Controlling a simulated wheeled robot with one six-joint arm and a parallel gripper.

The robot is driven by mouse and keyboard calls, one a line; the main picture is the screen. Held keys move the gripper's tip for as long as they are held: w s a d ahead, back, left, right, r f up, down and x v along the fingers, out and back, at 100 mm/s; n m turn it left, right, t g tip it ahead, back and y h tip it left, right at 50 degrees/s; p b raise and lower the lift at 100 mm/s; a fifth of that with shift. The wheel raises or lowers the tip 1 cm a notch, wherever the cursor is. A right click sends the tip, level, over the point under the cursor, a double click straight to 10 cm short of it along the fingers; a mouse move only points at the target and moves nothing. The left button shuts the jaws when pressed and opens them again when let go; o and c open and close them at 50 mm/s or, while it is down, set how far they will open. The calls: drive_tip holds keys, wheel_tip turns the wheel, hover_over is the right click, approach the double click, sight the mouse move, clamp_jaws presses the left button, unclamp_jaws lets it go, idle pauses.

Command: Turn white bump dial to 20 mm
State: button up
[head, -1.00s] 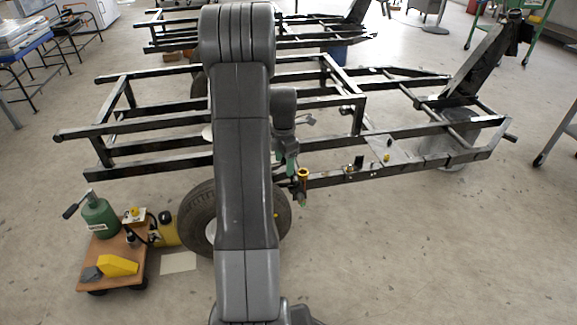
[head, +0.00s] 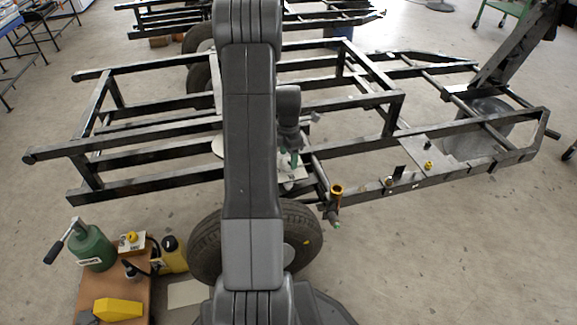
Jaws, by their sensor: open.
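My gripper (head: 289,160) hangs near the middle of the black tubular frame (head: 375,160). A gold-topped part (head: 337,191) with a green lower end stands on the frame's near side, to the right of my gripper. I cannot clearly make out the white bump dial or any scale on it. My own arm covers the area just left of the gripper.
A wheel with a black tyre (head: 300,238) is below the frame. The floor at right (head: 470,260) is clear.

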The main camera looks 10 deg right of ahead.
sight(289, 161)
drive_tip(key=shift+f+b, duration=0.35)
drive_tip(key=shift+f, duration=1.25)
drive_tip(key=c, duration=1)
